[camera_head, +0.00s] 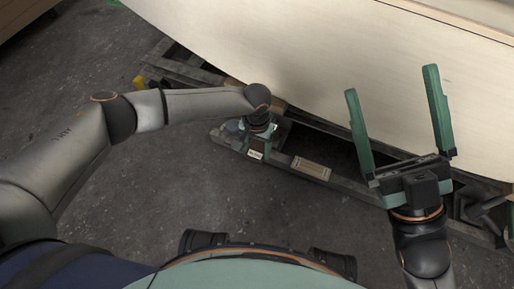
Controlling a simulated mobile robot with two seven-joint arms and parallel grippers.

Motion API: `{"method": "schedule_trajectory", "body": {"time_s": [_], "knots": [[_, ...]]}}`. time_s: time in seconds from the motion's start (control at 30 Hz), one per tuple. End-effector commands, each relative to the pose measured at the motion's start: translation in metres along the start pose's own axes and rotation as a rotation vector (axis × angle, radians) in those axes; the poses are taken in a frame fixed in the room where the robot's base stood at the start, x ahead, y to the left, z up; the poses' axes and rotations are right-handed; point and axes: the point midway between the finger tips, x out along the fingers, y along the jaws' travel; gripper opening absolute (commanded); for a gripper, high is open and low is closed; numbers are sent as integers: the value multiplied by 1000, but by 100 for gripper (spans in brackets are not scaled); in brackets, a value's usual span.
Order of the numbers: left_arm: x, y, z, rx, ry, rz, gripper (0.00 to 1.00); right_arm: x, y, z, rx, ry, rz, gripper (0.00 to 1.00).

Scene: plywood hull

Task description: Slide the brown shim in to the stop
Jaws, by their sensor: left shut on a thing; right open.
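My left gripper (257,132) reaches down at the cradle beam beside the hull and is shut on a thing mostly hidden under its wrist. A small brown wooden piece (278,104) shows just behind this gripper, against the hull's lower edge; it looks like the brown shim, but its full shape and how far in it sits are hidden. The stop cannot be made out. My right gripper (408,124) is open and empty, its two long green fingers spread and raised in front of the hull at the right.
The pale plywood hull (300,45) fills the upper right above a dark cradle frame (390,198). A tan block (311,167) lies on the front beam, right of a small white label (255,155). A yellow piece (138,82) marks the frame's left end. The grey floor (160,190) in front is clear.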

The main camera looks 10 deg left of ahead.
Motion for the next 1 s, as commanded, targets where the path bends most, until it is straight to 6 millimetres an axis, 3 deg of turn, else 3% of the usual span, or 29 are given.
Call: {"method": "schedule_trajectory", "body": {"time_s": [1.0], "knots": [[35,-20,-32,-2,0,1,12,0,1,0,0,0,3,98]]}}
